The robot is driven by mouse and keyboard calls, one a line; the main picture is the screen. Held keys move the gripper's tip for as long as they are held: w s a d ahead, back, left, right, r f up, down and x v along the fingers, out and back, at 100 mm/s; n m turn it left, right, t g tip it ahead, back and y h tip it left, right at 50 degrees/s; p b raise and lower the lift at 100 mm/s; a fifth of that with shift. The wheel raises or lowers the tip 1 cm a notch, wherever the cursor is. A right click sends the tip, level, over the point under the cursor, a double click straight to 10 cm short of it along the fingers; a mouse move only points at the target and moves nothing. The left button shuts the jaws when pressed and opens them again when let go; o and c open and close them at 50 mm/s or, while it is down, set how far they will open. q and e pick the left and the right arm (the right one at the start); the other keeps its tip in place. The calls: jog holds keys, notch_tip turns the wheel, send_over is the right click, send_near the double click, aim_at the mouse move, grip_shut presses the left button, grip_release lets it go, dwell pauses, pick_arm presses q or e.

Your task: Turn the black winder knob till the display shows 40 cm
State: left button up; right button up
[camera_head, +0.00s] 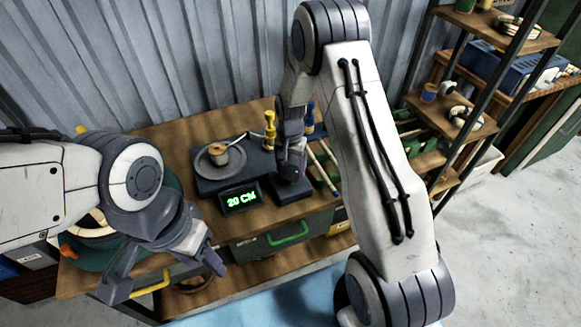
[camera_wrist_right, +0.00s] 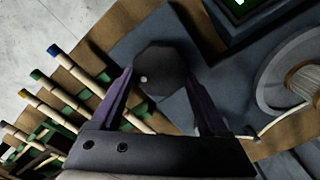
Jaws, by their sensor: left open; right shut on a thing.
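The black winder knob (camera_wrist_right: 162,72) is between the fingers of my right gripper (camera_wrist_right: 164,82) in the right wrist view, and the gripper is shut on it. A pale dot marks the knob's face. In the head view my right gripper (camera_head: 292,170) reaches down to the right end of the dark winder base (camera_head: 234,182) and mostly hides the knob. The display (camera_head: 240,199) on the front of the winder reads "20 CM" in green. A round grey plate with a spool (camera_head: 218,153) sits on the winder. My left gripper (camera_head: 165,278) is open and empty at the lower left, apart from the winder.
The winder stands on a wooden workbench (camera_head: 165,140) against a corrugated metal wall. Sticks with coloured ends (camera_wrist_right: 45,105) lie in a green rack beside the knob. A yellow post (camera_head: 270,130) stands behind the winder. Shelves (camera_head: 455,120) stand at the right.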

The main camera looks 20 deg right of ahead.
aim_at(290, 171)
jog(key=o, duration=1.2)
jog(key=shift+o, duration=0.2)
jog(key=shift+r, duration=0.15)
notch_tip(290, 171, up, 10)
jog(key=b, duration=0.1)
jog(key=shift+r+b, duration=0.15)
jog(key=shift+b, duration=0.25)
jog(key=shift+a, duration=0.1)
